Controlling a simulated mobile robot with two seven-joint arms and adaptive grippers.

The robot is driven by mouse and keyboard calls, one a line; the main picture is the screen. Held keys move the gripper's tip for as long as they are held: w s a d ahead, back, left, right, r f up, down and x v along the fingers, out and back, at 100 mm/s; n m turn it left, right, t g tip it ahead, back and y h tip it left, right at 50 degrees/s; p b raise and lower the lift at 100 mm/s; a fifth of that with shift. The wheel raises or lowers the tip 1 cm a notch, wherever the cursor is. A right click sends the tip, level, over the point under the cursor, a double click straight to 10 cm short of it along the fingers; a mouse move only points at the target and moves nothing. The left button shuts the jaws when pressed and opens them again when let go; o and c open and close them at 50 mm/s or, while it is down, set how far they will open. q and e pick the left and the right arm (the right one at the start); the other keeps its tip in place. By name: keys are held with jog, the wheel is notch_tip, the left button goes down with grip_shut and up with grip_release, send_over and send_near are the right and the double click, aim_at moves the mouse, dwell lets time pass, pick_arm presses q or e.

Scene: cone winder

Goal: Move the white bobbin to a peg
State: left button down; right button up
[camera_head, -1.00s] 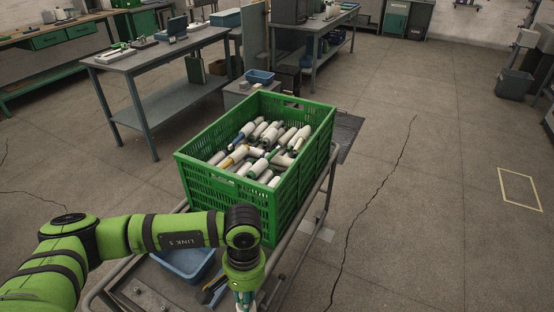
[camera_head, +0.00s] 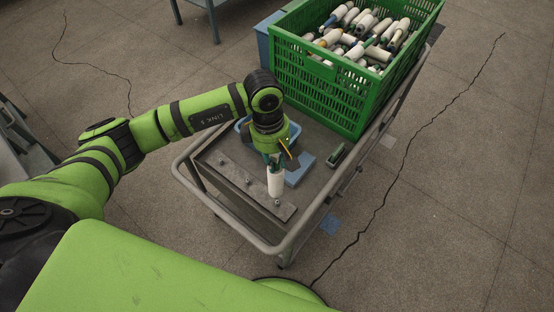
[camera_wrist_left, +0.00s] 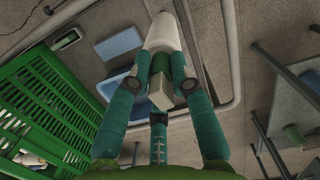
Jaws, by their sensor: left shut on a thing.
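My left gripper (camera_head: 272,158) is shut on the white bobbin (camera_head: 276,183), which hangs roughly upright below the fingers. The bobbin stands over the right part of a grey bar with short pegs (camera_head: 234,172) on the cart. I cannot tell whether its lower end touches the bar or is around a peg. In the left wrist view the teal fingers (camera_wrist_left: 160,70) grip the bobbin's green and pale end, and its white body (camera_wrist_left: 163,32) points away. My right gripper is not in view.
The green crate (camera_head: 318,88) of several bobbins stands on the cart (camera_head: 205,205) behind the gripper. The cart has a raised tube rail.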

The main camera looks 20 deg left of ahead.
pick_arm(q)
jog(key=shift+w+d+f+n, duration=0.2)
jog(key=shift+w+f+n, duration=0.1)
jog(key=shift+n, duration=0.5)
jog(key=shift+f, duration=0.1)
jog(key=shift+a+f+b, duration=0.1)
jog(key=shift+f+b, duration=0.95)
jog(key=shift+f, duration=0.65)
jog(key=shift+w+b, duration=0.1)
jog(key=shift+b, duration=0.2)
jog(key=shift+a, duration=0.1)
